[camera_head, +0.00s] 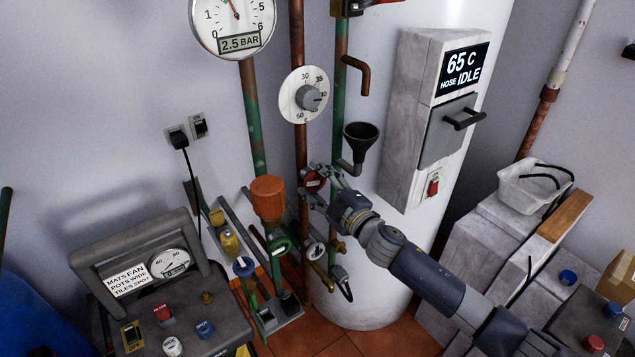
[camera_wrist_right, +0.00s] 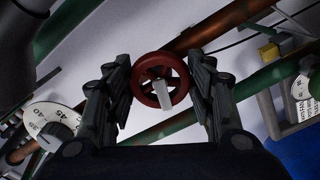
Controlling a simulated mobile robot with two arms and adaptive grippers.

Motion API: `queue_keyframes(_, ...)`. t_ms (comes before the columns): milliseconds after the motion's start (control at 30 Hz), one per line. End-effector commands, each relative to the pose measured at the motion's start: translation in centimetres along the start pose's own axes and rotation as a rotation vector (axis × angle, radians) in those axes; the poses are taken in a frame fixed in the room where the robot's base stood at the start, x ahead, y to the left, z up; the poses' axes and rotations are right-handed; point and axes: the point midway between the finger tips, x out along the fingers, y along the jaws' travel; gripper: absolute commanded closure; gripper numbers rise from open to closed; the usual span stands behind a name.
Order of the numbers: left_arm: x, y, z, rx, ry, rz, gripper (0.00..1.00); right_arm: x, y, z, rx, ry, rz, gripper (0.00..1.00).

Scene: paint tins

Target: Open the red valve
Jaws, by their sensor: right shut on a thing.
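The red valve (camera_head: 314,181) is a small round handwheel on the pipework in front of the white tank. My right gripper (camera_head: 325,184) is at the valve, with its fingers on either side of the wheel. In the right wrist view, the red wheel (camera_wrist_right: 160,82) with its spokes and pale centre lies between the two dark fingers of the right gripper (camera_wrist_right: 162,92). The right gripper is shut on the wheel. My left gripper is not in view.
A green wheel (camera_head: 281,245) and a white wheel (camera_head: 315,250) sit below the red valve. A black funnel (camera_head: 361,136) is just above right, and a dial (camera_head: 304,95) above. A control panel (camera_head: 170,300) stands lower left.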

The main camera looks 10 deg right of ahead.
Motion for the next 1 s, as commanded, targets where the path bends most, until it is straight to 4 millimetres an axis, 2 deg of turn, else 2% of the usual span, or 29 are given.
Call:
queue_keyframes(200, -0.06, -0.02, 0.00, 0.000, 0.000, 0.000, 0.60, 0.01, 0.08, 0.01, -0.166, 0.000, 0.001, 0.74)
queue_keyframes(433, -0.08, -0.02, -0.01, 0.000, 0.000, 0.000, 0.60, 0.00, 0.07, 0.02, -0.281, 0.000, 0.001, 0.74)
queue_keyframes(1000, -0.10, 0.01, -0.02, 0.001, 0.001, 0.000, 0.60, -0.01, 0.02, 0.02, -0.346, 0.000, 0.000, 0.74)
